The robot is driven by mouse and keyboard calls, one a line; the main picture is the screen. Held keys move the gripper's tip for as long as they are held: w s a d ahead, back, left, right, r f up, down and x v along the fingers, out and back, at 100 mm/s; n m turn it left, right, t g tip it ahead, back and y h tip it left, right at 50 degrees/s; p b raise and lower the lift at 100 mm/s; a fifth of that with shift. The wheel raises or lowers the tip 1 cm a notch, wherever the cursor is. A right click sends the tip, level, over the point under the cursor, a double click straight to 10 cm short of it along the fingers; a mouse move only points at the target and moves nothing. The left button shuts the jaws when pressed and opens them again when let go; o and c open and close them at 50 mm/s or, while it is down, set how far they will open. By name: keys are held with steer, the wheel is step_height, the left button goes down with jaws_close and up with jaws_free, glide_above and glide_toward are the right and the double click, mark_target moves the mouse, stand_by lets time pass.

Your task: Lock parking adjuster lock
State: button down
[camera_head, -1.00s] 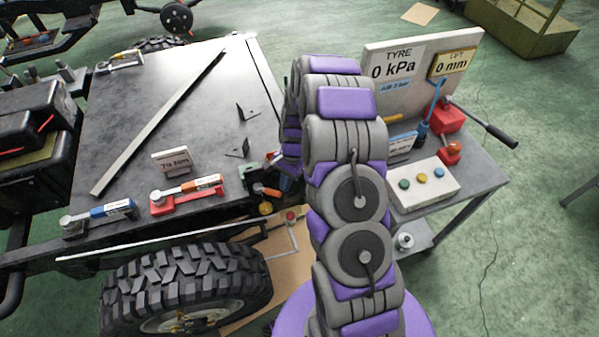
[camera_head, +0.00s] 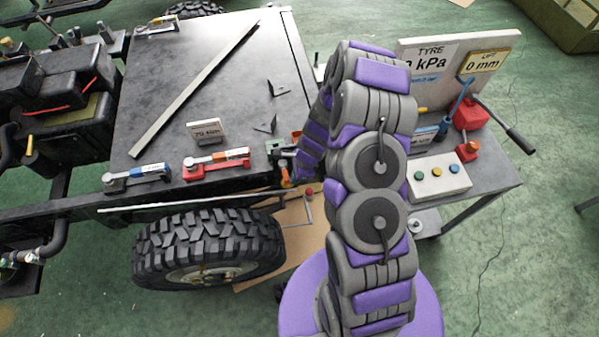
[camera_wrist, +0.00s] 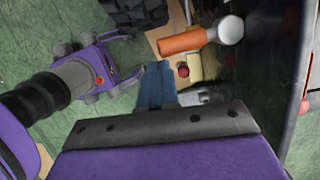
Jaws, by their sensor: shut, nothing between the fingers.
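In the wrist view an orange cylinder with a pale round end (camera_wrist: 183,42) lies ahead and to the right of my gripper. I cannot tell for sure which part is the parking adjuster lock. My gripper (camera_wrist: 156,67) has blue fingers, shut and empty, apart from the orange cylinder in the picture. In the head view my arm hides most of the gripper near the bed corner.
A red knob (camera_head: 309,191) on a thin frame sits below the bed corner. A big tyre (camera_head: 212,243) stands under the near edge. Red and blue handled tools lie on the bed. A trolley (camera_head: 490,186) with a button box (camera_head: 438,176) stands at right.

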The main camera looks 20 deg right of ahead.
steer(key=shift+s+a, duration=0.15)
steer(key=shift+a, duration=0.05)
stand_by(0.5)
steer(key=p+v, duration=0.7)
steer(key=v, duration=0.3)
steer(key=shift+d, duration=0.2)
steer(key=shift+a, duration=0.25)
